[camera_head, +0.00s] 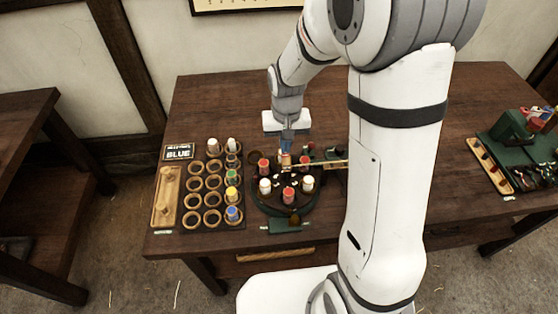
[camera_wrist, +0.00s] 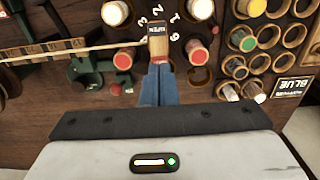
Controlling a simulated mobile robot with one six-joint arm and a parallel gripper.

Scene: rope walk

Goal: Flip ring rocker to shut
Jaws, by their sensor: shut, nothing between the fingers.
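A round dark ring stand (camera_head: 259,198) stands on the table, carrying several red- and white-topped bobbins. It also shows in the wrist view (camera_wrist: 182,50), with white numbers on its top. At its middle is a tan block with a small dark lettered face (camera_wrist: 157,30); the lettering is too small to read. I cannot tell for sure which part is the ring rocker, or how it is tilted. My gripper (camera_wrist: 158,68) is shut and empty, its blue fingers pointing at the tan block. In the head view my gripper (camera_head: 286,152) is at the stand's far side. Whether the tips touch the block is unclear.
A pale cord (camera_wrist: 75,47) runs sideways from the block. Left of the stand is a rack (camera_head: 203,225) of round cups, some holding bobbins, beside a wooden tray (camera_head: 167,200) and a BLUE sign (camera_head: 178,152). Green machinery (camera_head: 515,150) stands at the right.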

